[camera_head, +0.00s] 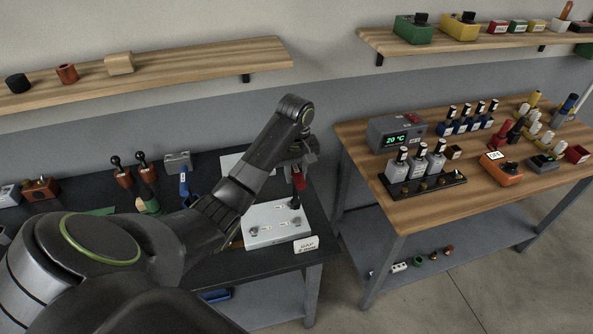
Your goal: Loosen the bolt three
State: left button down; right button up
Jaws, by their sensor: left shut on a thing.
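My left arm reaches in from the left, and my left gripper (299,172) points down over the back right corner of a white block (278,234). The gripper is shut on a red-handled tool (299,182). The dark lower end of the tool comes down at the block's back right part; whether it touches a bolt there I cannot tell. Other bolt heads show on the block's top, one at the front left (254,231). Small labels lie beside them, too small to read. A white card (307,244) stands at the block's front right. My right gripper is not in view.
The block sits on a dark bench (313,268) near its right end. A wooden table (440,207) with a temperature box (396,132), bottles and tools stands to the right, across a gap. Wall shelves (200,66) hang behind. My forearm hides part of the dark bench.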

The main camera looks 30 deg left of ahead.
pick_arm(q)
jog(key=f, duration=0.1)
jog(key=w+f, duration=0.1)
jog(key=shift+w+f, duration=0.15)
jog(key=shift+f, duration=0.25)
jog(key=shift+s+f+b, duration=0.2)
jog(key=shift+f, duration=0.3)
jog(key=shift+s+f+b, duration=0.15)
jog(key=shift+f+b, duration=0.05)
jog(key=shift+f, duration=0.3)
jog(key=shift+w+f, duration=0.2)
jog(key=shift+s+m, duration=0.15)
jog(key=shift+m, duration=0.95)
jog(key=m, duration=1)
